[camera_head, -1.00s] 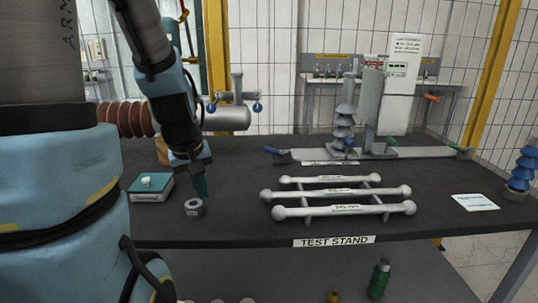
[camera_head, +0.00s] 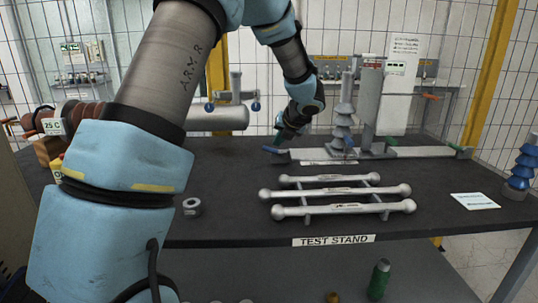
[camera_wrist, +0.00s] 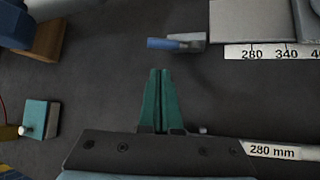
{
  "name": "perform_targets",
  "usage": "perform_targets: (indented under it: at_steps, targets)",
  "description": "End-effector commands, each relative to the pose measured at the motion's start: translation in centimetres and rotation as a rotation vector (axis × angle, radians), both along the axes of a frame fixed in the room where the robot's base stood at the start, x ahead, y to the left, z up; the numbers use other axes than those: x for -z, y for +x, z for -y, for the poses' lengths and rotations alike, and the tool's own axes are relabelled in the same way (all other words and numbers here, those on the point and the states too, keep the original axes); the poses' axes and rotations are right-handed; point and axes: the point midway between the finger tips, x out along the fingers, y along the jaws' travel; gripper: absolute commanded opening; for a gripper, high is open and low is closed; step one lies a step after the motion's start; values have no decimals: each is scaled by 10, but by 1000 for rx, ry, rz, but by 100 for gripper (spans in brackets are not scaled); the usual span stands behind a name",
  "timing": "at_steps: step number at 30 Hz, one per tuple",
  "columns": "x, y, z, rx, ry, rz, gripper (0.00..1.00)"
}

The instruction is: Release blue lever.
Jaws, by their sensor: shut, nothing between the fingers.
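The blue lever (camera_head: 274,150) sticks out from the left end of the long grey fixture on the table. In the wrist view the blue lever (camera_wrist: 166,44) lies ahead of my fingertips, joined to a grey block at its right. My gripper (camera_wrist: 160,72) has green fingers closed together with nothing between them. The fingertips are a short way from the lever, with dark table showing between in the wrist view. In the head view my gripper (camera_head: 284,138) is near the lever, partly hidden by its own wrist.
A rack of white rods (camera_head: 330,194) and a grey ring (camera_head: 192,206) lie nearer. A teal box (camera_wrist: 40,118) is at left in the wrist view.

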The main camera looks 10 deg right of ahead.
Motion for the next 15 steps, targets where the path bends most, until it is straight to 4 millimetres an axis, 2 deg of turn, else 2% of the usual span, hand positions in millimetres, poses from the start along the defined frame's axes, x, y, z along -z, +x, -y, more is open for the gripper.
perform_targets:
  at_steps: [9, 15]
  targets:
    - [2, 3, -1, 3, 3, 0, 0]
    - [21, 20, -6, 4, 6, -2, 0]
